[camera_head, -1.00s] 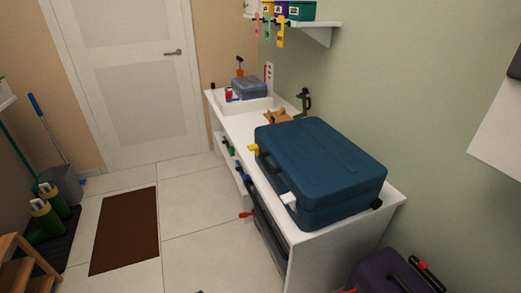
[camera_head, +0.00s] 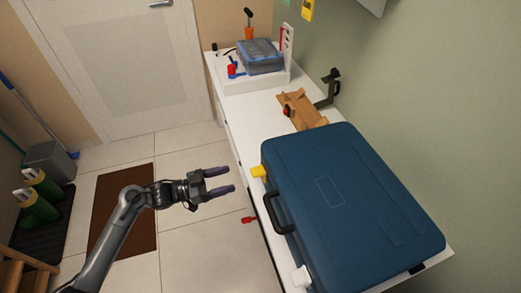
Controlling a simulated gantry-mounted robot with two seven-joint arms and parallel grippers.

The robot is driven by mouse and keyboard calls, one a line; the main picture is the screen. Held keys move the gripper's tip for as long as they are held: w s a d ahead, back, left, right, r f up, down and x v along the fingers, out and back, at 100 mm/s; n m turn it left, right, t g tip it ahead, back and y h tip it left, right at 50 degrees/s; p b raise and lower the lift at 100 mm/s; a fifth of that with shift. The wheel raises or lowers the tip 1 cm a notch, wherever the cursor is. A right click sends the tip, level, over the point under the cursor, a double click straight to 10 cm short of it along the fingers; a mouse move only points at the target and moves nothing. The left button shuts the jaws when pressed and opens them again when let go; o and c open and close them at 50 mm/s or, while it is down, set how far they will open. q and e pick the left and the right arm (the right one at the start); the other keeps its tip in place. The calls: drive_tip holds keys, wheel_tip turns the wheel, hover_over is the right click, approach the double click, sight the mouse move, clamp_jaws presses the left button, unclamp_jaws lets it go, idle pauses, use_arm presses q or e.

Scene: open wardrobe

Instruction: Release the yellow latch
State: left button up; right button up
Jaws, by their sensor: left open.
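A large dark blue case (camera_head: 345,205) lies closed on the white counter (camera_head: 262,118). The yellow latch (camera_head: 258,171) sits on its left side, near the far corner. A white latch (camera_head: 300,277) is on the same side, near the close corner. A black handle (camera_head: 276,213) lies between the two latches. My left gripper (camera_head: 226,181) is open and empty, with its fingers pointing right toward the yellow latch. A gap shows between the fingertips and the latch. My right gripper is not in view.
A wooden piece (camera_head: 300,110) and a black bracket-like item (camera_head: 329,88) stand behind the case. A clear blue box (camera_head: 260,56) is at the counter's far end. A red handle (camera_head: 250,219) sticks out from the counter front. The floor left of the counter is open around a brown mat (camera_head: 118,215).

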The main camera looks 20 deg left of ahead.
sight(255, 171)
use_arm(q)
drive_tip(key=b+x, duration=0.1)
drive_tip(key=x, duration=0.3)
drive_tip(key=shift+d, duration=0.35)
drive_tip(key=shift+b+x, duration=0.7)
drive_tip(key=shift+x, duration=2.4)
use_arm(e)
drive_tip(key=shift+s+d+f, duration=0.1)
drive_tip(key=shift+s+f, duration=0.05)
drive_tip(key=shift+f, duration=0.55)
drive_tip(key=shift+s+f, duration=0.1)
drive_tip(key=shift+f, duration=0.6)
use_arm(q)
drive_tip(key=shift+w+a+r, duration=0.1)
drive_tip(key=shift+r, duration=0.05)
drive_tip(key=c, duration=0.9)
drive_tip(key=shift+c, duration=0.2)
